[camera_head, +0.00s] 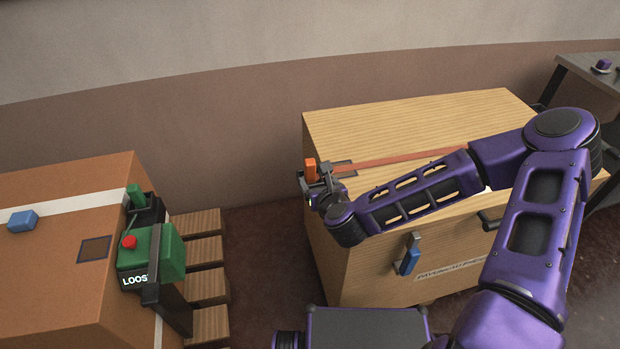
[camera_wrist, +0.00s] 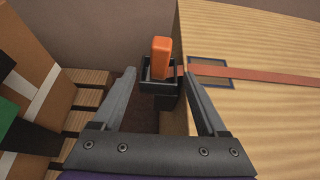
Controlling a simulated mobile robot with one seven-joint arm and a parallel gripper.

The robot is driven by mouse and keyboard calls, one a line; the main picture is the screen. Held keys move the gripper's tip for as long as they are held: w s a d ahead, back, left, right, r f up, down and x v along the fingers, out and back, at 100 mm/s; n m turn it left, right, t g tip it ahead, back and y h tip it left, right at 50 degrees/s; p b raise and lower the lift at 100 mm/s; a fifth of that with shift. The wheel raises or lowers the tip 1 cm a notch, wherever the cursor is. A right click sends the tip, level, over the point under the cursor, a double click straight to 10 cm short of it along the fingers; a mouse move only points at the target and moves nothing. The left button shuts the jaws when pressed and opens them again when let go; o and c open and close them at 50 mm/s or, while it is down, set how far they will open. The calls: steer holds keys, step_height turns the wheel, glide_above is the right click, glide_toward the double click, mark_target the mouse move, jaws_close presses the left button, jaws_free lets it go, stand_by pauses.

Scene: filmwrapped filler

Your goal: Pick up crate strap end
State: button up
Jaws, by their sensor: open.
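The strap end is an orange block (camera_head: 310,169) in a dark holder at the left edge of the wooden crate (camera_head: 420,118). In the wrist view the orange block (camera_wrist: 161,58) stands upright in the dark holder (camera_wrist: 158,88). A flat reddish strap (camera_head: 400,159) runs from it across the crate top to the right. My gripper (camera_head: 318,180) is at the crate's left edge, close to the orange block. In the wrist view its two fingers (camera_wrist: 160,85) are spread on either side of the holder, with gaps. I cannot tell the exact depth between them.
A brown box (camera_head: 60,220) on a pallet stands at left, with a green device (camera_head: 152,252) and a blue block (camera_head: 23,221). A blue-handled latch (camera_head: 409,261) is on the crate's front. A gap separates box and crate. A table (camera_head: 592,68) stands at far right.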

mark_target(311, 172)
steer(key=b+x, duration=0.1)
steer(key=x, duration=0.6)
steer(key=shift+w+a, duration=0.1)
steer(key=shift+w, duration=0.25)
jaws_close()
